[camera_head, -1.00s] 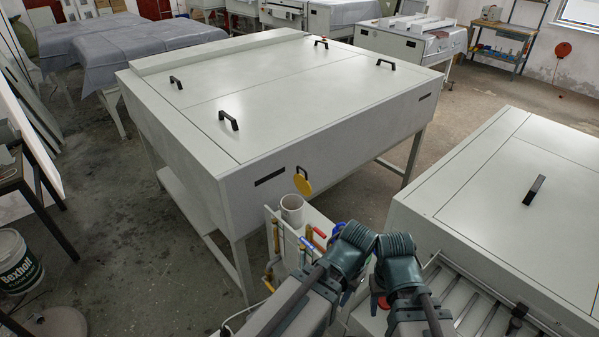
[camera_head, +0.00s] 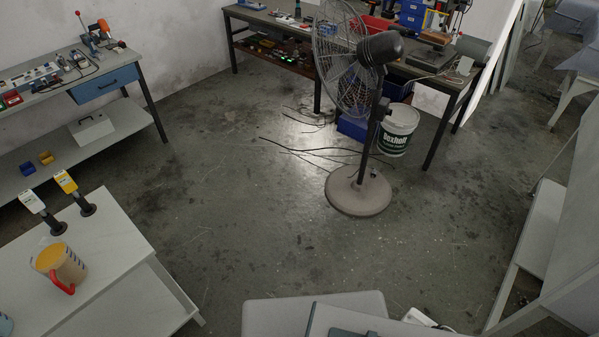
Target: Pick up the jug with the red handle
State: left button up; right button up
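The jug with the red handle (camera_head: 60,266) stands upright at the lower left. It is a tan, see-through jug with dark marks on its side and an orange-yellow top or content.
Two dark stands with white and yellow tags (camera_head: 66,184) rise behind the jug. A blue object shows at the left edge. A pedestal fan (camera_head: 357,190) stands on the floor near a white bucket (camera_head: 397,130). Workbenches line the wall.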

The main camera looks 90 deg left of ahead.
aim_at(51, 257)
jog(key=u, duration=0.6)
jog(key=j+u, duration=0.1)
jog(key=u, duration=0.55)
jog(key=j+u, duration=0.1)
jog(key=u, duration=1.15)
jog(key=j+u, duration=0.1)
jog(key=u, duration=0.5)
jog(key=i+u, duration=0.1)
jog(key=u, duration=1.75)
jog(key=z, duration=4.85)
jog(key=k+j, duration=0.05)
jog(key=j, duration=0.05)
